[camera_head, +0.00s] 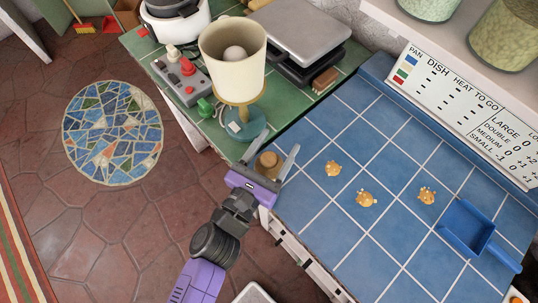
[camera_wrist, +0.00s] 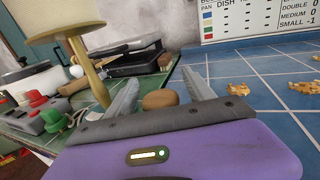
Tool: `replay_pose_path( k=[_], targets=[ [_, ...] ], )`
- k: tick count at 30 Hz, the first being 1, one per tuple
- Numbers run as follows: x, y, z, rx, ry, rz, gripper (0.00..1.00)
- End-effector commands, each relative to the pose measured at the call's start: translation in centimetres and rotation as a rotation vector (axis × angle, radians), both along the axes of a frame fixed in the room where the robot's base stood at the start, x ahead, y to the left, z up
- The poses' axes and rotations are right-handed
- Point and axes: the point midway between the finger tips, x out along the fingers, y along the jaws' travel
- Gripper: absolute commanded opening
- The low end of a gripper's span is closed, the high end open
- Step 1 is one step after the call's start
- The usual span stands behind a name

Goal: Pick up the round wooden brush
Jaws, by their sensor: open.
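The round wooden brush (camera_head: 268,161) sits at the corner of the blue tiled counter, close to where it meets the green tiled surface. My gripper (camera_head: 279,142) is open, and in the head view its fingers lie on either side of the brush. In the wrist view the brush (camera_wrist: 160,99) shows as a tan rounded top between the two open fingers (camera_wrist: 160,77). Its lower part is hidden behind the gripper body. I cannot tell whether a finger touches it.
A lamp (camera_head: 232,68) stands close behind my gripper on the green surface, beside a control box (camera_head: 181,77) with red knobs. Crumb piles (camera_head: 366,198) and a blue dustpan (camera_head: 467,228) lie on the blue counter (camera_head: 345,240).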

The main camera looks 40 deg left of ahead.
Motion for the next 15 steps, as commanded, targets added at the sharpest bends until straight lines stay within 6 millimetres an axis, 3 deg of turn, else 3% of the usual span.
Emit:
replay_pose_path(
  k=[2,12,15],
  targets=[
    [-0.02,0.01,-0.02,0.0,0.0,0.0,0.62],
    [-0.04,-0.01,-0.01,-0.001,0.0,0.0,0.0],
    [-0.04,-0.01,0.01,-0.001,0.0,0.0,0.0]
  ],
)
